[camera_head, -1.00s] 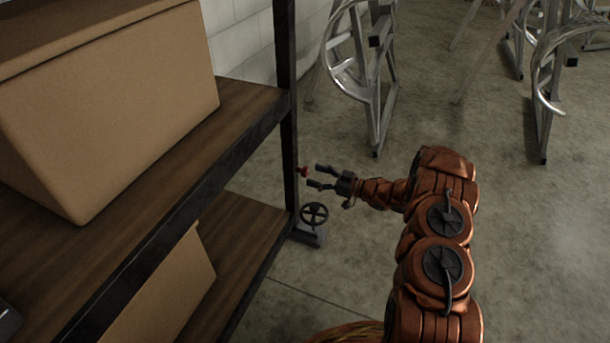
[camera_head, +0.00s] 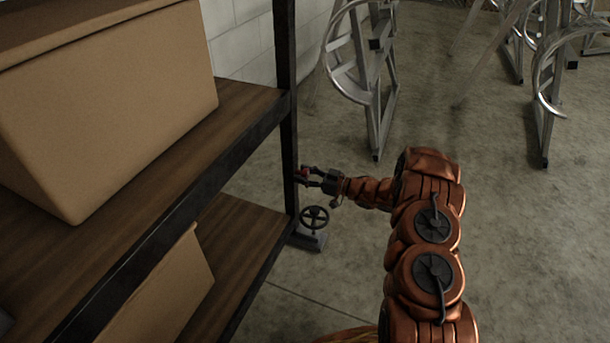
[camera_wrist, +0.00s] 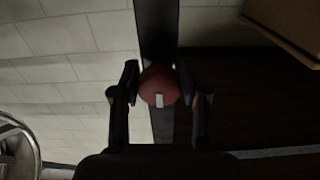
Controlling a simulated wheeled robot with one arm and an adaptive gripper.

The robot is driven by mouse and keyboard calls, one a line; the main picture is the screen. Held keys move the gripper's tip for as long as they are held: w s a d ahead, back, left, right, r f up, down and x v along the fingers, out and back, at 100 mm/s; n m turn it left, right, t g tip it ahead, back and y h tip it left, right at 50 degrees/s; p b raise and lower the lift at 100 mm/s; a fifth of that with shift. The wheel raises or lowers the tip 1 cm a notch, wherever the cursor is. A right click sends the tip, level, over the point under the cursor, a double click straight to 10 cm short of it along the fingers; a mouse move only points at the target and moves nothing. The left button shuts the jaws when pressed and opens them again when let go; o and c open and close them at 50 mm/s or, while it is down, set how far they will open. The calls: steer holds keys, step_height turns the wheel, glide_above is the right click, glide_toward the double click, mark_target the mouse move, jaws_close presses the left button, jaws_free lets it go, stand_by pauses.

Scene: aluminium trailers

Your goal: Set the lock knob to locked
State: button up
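The lock knob (camera_head: 302,173) is small and red and sits on the dark upright post of the shelf. In the wrist view the knob (camera_wrist: 158,86) is round, with a white mark on its lower part. My gripper (camera_head: 305,176) reaches the knob from the right. In the wrist view my gripper (camera_wrist: 160,92) has one finger on each side of the knob. The fingers are apart; a narrow gap shows at the left, and the right finger is very close to the knob. Firm contact cannot be made out.
The shelf (camera_head: 240,105) with cardboard boxes (camera_head: 120,110) fills the left. A black handwheel (camera_head: 314,218) on a grey base stands on the floor just below my gripper. Metal frames (camera_head: 375,90) stand behind. The floor (camera_head: 530,250) at the right is clear.

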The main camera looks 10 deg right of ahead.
steer(key=c, duration=0.7)
steer(key=shift+o, duration=0.2)
steer(key=shift+n+p, duration=0.3)
steer(key=shift+p, duration=0.1)
steer(key=shift+r+n+p, duration=0.2)
steer(key=shift+n+p, duration=0.3)
steer(key=shift+p, duration=0.1)
steer(key=n+p, duration=0.3)
steer(key=n, duration=0.1)
steer(key=shift+a+n, duration=0.1)
steer(key=shift+n, duration=0.2)
steer(key=n+p, duration=0.3)
steer(key=n, duration=0.3)
steer(key=shift+f, duration=0.1)
steer(key=n, duration=0.5)
steer(key=shift+n, duration=0.4)
